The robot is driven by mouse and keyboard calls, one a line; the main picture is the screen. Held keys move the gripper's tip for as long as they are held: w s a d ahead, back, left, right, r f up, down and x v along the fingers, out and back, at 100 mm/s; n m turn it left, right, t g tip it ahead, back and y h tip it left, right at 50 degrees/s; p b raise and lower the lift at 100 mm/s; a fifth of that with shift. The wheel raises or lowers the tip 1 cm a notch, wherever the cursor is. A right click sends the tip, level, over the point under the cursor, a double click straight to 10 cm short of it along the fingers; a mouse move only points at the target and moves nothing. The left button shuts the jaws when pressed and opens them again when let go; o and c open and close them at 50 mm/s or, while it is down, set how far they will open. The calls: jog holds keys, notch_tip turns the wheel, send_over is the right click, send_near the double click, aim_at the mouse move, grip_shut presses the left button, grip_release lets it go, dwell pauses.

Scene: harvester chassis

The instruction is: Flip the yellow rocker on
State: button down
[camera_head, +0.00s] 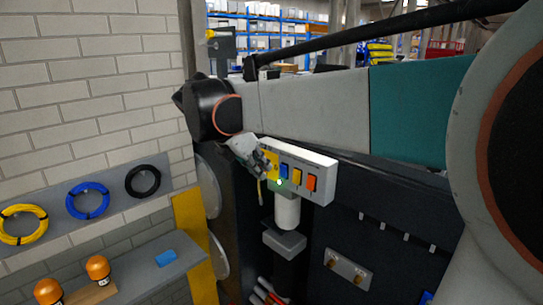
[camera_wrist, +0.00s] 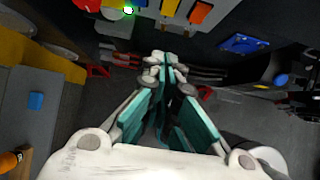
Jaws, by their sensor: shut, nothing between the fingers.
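The yellow rocker (camera_head: 296,178) sits on a white switch box (camera_head: 325,167), between a blue rocker (camera_head: 284,171) and an orange-red rocker (camera_head: 310,184). In the wrist view the yellow rocker (camera_wrist: 169,7) is cut by the top edge, with the orange one (camera_wrist: 200,12) to its right. A green light (camera_head: 279,182) glows at the box's lower part; it also shows in the wrist view (camera_wrist: 128,10). My gripper (camera_head: 268,169) is shut and empty at the box's left end, left of the yellow rocker. In the wrist view its fingertips (camera_wrist: 160,60) meet below the rockers, apart from them.
A yellow patch (camera_head: 271,160) lies on the box's left end, partly behind my gripper. A white cylinder (camera_head: 287,211) hangs under the box. A grey shelf (camera_head: 150,272) with a blue block (camera_head: 166,258) and orange-topped items stands at the lower left. Cable coils hang on the wall.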

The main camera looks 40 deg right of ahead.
aim_at(296, 177)
jog(key=shift+s+a, duration=0.1)
jog(key=shift+s, duration=0.15)
jog(key=shift+w+d+r+p+x, duration=0.1)
jog(key=shift+d+r+p+x, duration=0.3)
jog(key=shift+x, duration=1.75)
jog(key=shift+w+d+r+p+x, duration=0.15)
jog(key=shift+d+p+x, duration=0.3)
jog(key=shift+x, duration=1.65)
jog(key=shift+w+d+r+p+x, duration=0.2)
jog(key=shift+p+x, duration=0.4)
jog(key=shift+x, duration=1.55)
jog(key=shift+s, duration=0.15)
jog(key=shift+d+f+b, duration=0.1)
jog(key=shift+d+b, duration=0.2)
jog(key=shift+b, duration=0.2)
